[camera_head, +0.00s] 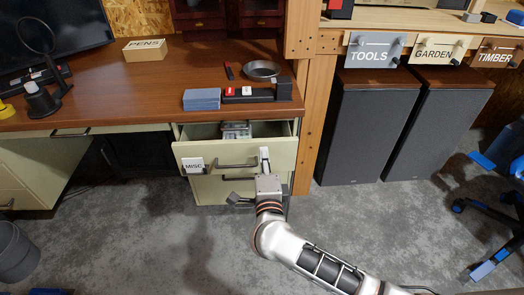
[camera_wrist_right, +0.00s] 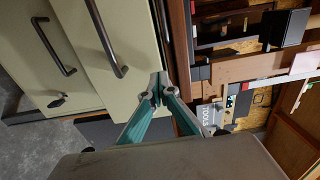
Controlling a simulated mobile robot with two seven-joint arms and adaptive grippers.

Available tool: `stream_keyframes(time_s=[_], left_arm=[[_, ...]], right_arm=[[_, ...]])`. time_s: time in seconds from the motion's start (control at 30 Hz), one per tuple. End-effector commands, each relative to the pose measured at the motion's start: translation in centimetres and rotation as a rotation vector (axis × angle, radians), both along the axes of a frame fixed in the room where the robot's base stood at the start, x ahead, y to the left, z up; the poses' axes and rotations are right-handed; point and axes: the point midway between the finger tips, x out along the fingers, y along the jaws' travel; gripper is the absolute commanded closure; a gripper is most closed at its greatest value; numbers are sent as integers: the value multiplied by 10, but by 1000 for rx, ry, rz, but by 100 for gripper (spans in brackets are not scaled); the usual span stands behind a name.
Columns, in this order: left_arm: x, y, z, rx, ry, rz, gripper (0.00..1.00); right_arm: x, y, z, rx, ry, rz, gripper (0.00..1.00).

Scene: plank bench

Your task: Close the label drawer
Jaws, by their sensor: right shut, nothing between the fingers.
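The top desk drawer (camera_head: 220,152) stands partly open, pulled out from under the desk top. Its cream front bears a white MISC label (camera_head: 193,166) at the left and a dark bar handle (camera_head: 237,165). My right gripper (camera_head: 264,156) is upright at the right part of this front, right of the handle. In the wrist view, my right gripper's fingertips (camera_wrist_right: 157,84) meet close to the drawer front (camera_wrist_right: 128,25), with nothing between them. I cannot tell whether they touch it. My left gripper is in neither view.
A lower drawer (camera_head: 215,188) sits shut beneath. The desk top (camera_head: 130,92) holds a PENS box (camera_head: 144,49), a blue stack (camera_head: 202,99) and a dark bowl (camera_head: 261,69). A wooden post (camera_head: 312,120) stands close right. Grey floor (camera_head: 150,230) is clear in front.

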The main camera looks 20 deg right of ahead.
Motion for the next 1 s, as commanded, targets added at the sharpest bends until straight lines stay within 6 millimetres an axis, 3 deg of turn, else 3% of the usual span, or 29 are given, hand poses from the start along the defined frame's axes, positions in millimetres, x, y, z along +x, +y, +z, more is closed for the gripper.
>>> stream_keyframes(time_s=[0.2,0.67,0.77,1.0], left_arm=[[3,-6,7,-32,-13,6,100],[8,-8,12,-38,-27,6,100],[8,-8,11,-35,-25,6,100],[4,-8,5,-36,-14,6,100]], right_arm=[[18,-5,-2,-1,2,0,100],[23,-7,0,-1,-1,0,100],[37,-10,1,-2,-3,-1,100],[92,-26,-1,-2,0,-1,100]])
